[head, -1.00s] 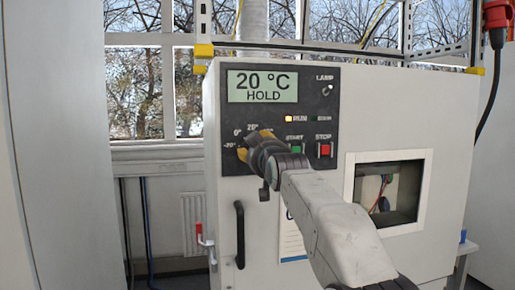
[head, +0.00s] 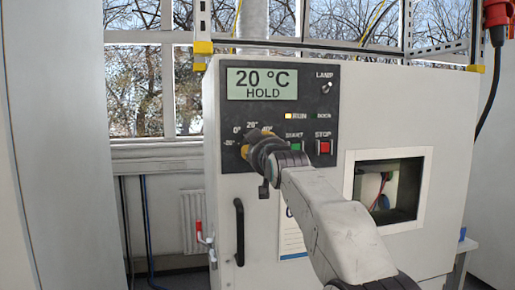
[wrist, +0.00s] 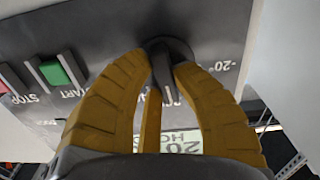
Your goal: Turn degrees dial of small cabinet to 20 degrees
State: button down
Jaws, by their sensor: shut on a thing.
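The small cabinet (head: 300,190) fills the middle of the head view, with a dark control panel at its upper left. The degrees dial shows in the wrist view as a round black knob (wrist: 168,46), with its grip between the yellow fingertips. My gripper (head: 248,150) is shut on the dial; it also shows in the wrist view (wrist: 166,68). Dial marks -20°, 0° and 20° show around it in the head view; the pointer is hidden by my fingers. The display (head: 263,84) reads 20 °C HOLD.
The green START button (head: 295,147) and red STOP button (head: 323,147) are right of the dial. The LAMP switch (head: 326,87) is above them. A black door handle (head: 239,232) is below. A window opening (head: 421,180) is at the right.

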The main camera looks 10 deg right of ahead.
jog(key=shift+m, duration=0.8)
jog(key=c, duration=1)
grip_release()
jog(key=shift+a, duration=0.1)
jog(key=shift+s, duration=0.1)
jog(key=shift+s, duration=5.9)
jog(key=shift+f, duration=0.1)
